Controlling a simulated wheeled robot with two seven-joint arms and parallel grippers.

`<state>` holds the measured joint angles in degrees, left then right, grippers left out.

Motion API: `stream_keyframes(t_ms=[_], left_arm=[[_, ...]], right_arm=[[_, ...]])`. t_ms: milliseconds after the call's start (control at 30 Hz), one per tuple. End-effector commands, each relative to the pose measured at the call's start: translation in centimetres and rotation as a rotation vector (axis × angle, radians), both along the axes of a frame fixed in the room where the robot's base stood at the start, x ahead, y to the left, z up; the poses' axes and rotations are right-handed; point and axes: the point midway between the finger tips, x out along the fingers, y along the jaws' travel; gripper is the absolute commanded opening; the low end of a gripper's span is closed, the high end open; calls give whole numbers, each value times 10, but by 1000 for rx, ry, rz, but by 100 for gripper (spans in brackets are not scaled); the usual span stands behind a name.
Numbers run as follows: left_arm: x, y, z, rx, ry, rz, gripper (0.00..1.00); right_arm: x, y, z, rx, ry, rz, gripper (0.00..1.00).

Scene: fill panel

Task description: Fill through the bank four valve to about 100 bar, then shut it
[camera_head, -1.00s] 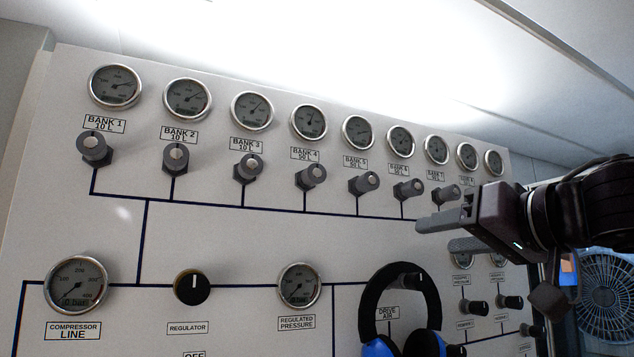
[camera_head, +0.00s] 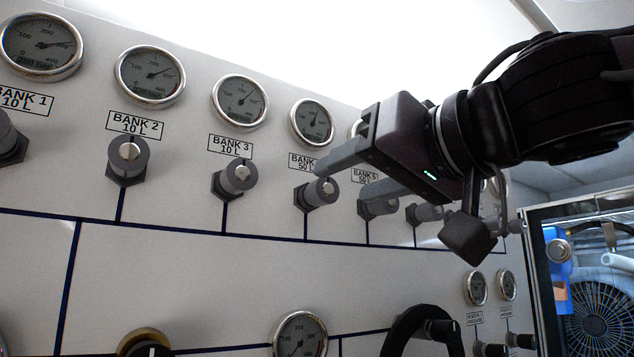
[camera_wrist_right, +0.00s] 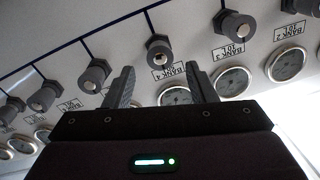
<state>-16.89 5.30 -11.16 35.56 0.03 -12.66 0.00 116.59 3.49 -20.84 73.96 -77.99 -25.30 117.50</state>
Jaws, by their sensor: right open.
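The bank four valve (camera_head: 318,192) is a grey knob with a pale centre on the white panel. It shows between my fingertips in the wrist view (camera_wrist_right: 160,50), a little beyond them. My right gripper (camera_head: 342,178) is open and empty in front of the panel, its fingers either side of the valve's line and not visibly touching it. It also shows in the wrist view (camera_wrist_right: 160,67). The bank four gauge (camera_head: 312,122) sits above the valve; its needle points up and slightly right, its numbers too small to read. My left gripper is out of view.
The bank three valve (camera_head: 238,178) and bank five valve (camera_head: 378,206) stand close on either side. A fan (camera_head: 602,318) shows at the right.

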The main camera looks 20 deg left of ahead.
Motion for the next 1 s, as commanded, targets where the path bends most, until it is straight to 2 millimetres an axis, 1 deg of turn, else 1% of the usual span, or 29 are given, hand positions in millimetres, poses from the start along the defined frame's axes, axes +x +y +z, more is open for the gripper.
stream_keyframes(t_ms=[33, 133, 233, 400, 600, 700, 1000], left_arm=[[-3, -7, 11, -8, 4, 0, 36], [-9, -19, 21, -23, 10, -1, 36], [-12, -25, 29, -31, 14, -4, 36], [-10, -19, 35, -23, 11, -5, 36], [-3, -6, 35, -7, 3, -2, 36], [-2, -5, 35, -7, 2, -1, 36], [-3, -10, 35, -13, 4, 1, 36]], right_arm=[[6, 8, 4, -3, 4, 1, 51], [15, 22, 4, -3, 4, 2, 51], [23, 34, 4, -2, 3, 2, 51], [32, 45, 1, -2, 2, 2, 51], [33, 47, 0, -1, 0, 1, 51], [33, 47, 0, -1, 0, 1, 51], [33, 47, 0, -1, 1, 0, 12]])
